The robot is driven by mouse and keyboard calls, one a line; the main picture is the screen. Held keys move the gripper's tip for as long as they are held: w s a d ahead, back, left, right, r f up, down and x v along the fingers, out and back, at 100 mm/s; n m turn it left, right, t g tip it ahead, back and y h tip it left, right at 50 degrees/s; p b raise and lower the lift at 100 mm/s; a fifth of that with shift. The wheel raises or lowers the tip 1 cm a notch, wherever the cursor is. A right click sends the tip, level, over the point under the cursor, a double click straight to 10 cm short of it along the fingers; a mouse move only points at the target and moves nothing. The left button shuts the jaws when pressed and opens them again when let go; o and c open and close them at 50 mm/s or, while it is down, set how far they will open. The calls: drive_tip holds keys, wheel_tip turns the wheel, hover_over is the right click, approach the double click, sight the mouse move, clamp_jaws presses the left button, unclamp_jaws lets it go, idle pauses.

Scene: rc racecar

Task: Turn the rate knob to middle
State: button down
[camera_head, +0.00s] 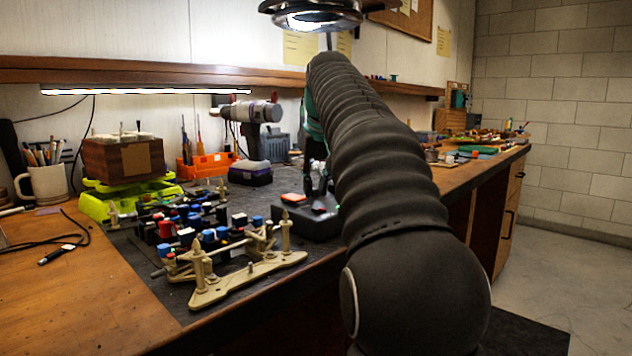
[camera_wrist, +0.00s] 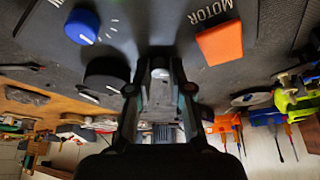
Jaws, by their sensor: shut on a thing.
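The dark control box (camera_head: 300,220) stands on the bench, partly hidden by my arm. It has an orange switch (camera_head: 293,198), which shows in the wrist view (camera_wrist: 220,43) beside the word MOTOR. The wrist view also shows a blue knob (camera_wrist: 82,26) with a white pointer line and a black knob (camera_wrist: 107,76) with white marks around it. My gripper (camera_wrist: 160,62) is down at the box between the black knob and the orange switch, shut on a dark part that its fingers mostly hide. I cannot read a rate label. In the head view, my gripper (camera_head: 319,178) is over the box.
A beige car frame (camera_head: 245,278) and several coloured small parts lie on the dark mat left of the box. A lit shelf (camera_head: 150,75) runs above the bench.

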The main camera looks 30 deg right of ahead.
sight(306, 201)
drive_tip(key=m+h+p, duration=0.1)
drive_tip(key=m, duration=0.2)
drive_tip(key=shift+w+a+m+g+p, duration=0.1)
drive_tip(key=shift+a+m+g+p, duration=0.05)
drive_tip(key=shift+m+g+p, duration=0.25)
drive_tip(key=shift+m+g+h, duration=0.3)
drive_tip(key=shift+m+h, duration=0.2)
drive_tip(key=shift+m, duration=0.8)
drive_tip(key=shift+m+g+h, duration=0.3)
drive_tip(key=shift+m+h, duration=0.2)
drive_tip(key=shift+m, duration=0.8)
drive_tip(key=c, duration=1.3)
unclamp_jaws()
drive_tip(key=shift+a+r, duration=0.1)
drive_tip(key=shift+v, duration=3.7)
